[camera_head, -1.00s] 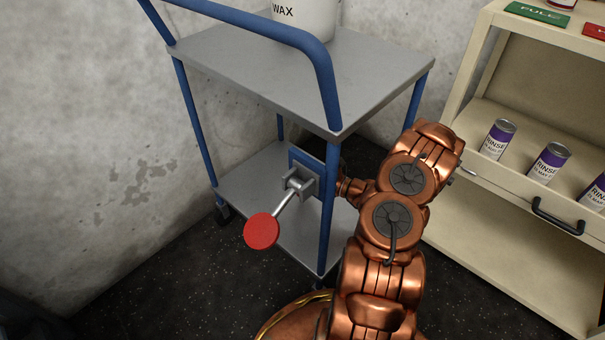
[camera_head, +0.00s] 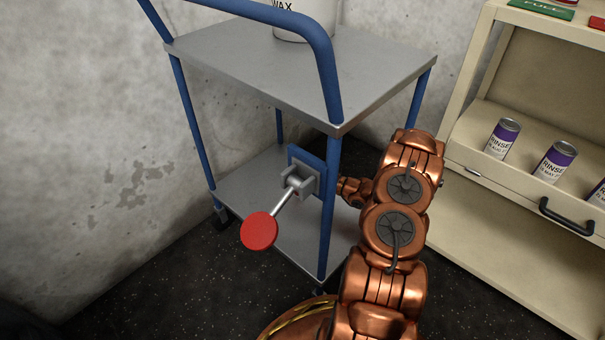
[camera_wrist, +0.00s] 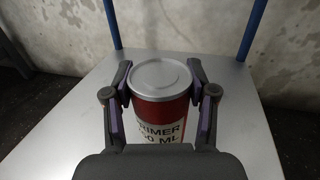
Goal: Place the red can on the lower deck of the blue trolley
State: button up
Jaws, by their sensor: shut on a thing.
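In the wrist view my gripper (camera_wrist: 160,103) is shut on the red can (camera_wrist: 160,108), with one finger on each side. The can has a silver lid and a white label reading "PRIMER", and it looks upright. Behind and around it lies a grey deck of the blue trolley (camera_wrist: 80,110), with blue posts at the back. I cannot tell whether the can touches the deck. In the head view the trolley's lower deck (camera_head: 250,172) shows below the upper deck (camera_head: 290,75). My arm reaches in behind the right front post, and the gripper and can are hidden there.
A white "WAX" bucket (camera_head: 308,18) stands on the upper deck. A lever with a red disc (camera_head: 259,231) sticks out from the trolley's front post. A cream cabinet (camera_head: 480,215) with purple-banded "RINSE" cans (camera_head: 503,138) stands at the right. Concrete walls close off the back and left.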

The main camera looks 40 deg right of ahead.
jog(key=o, duration=1.5)
jog(key=shift+f, duration=0.1)
jog(key=p+v, duration=0.4)
jog(key=v, duration=0.8)
